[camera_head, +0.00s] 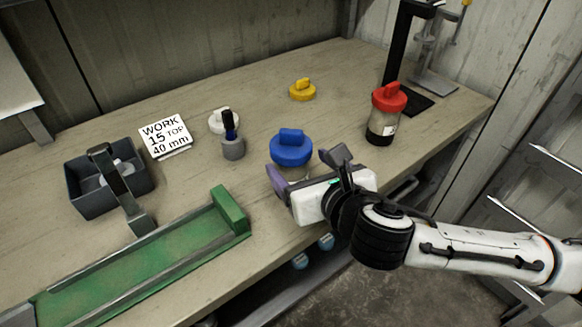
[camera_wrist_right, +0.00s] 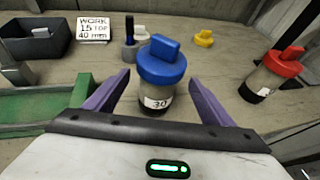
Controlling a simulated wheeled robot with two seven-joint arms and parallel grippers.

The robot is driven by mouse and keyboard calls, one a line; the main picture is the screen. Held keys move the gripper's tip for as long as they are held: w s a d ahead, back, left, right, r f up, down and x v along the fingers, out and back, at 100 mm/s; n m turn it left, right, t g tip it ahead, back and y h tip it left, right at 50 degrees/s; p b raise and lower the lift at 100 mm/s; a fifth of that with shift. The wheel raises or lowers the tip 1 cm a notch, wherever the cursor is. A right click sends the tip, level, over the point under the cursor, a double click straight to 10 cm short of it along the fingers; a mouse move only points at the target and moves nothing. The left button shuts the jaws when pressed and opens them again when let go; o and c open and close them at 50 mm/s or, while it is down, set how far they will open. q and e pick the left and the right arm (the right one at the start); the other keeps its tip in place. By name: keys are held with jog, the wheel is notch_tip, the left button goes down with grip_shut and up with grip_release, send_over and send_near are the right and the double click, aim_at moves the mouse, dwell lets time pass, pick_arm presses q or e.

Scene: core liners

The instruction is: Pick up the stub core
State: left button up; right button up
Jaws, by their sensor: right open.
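My right gripper (camera_head: 306,170) is open, with its purple fingers on either side of a clear jar with a blue lid (camera_head: 291,148). In the right wrist view the jar (camera_wrist_right: 157,90) stands between the fingers, labelled 30, with a visible gap on each side. Its contents are largely hidden. I cannot identify the stub core for certain. A short grey cylinder (camera_head: 232,149) stands on the bench with a dark blue pen-like piece upright in it. Pale pieces (camera_head: 118,172) lie in a dark grey bin (camera_head: 95,203). My left gripper is not in view.
A green tray (camera_head: 145,262) runs along the bench front, and a dark bracket (camera_head: 121,190) crosses the bin. A red-lidded jar (camera_head: 384,120), yellow lid (camera_head: 303,90), white lid (camera_head: 219,122) and sign (camera_head: 165,137) stand on the bench (camera_head: 215,88). A black stand (camera_head: 396,50) is at back right.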

jog(key=x, duration=0.5)
jog(key=shift+w+a+f, duration=0.15)
jog(key=shift+w+f, duration=0.05)
jog(key=shift+f, duration=0.15)
jog(key=c, duration=1.4)
jog(key=shift+r, duration=0.2)
jog(key=shift+c, duration=1.2)
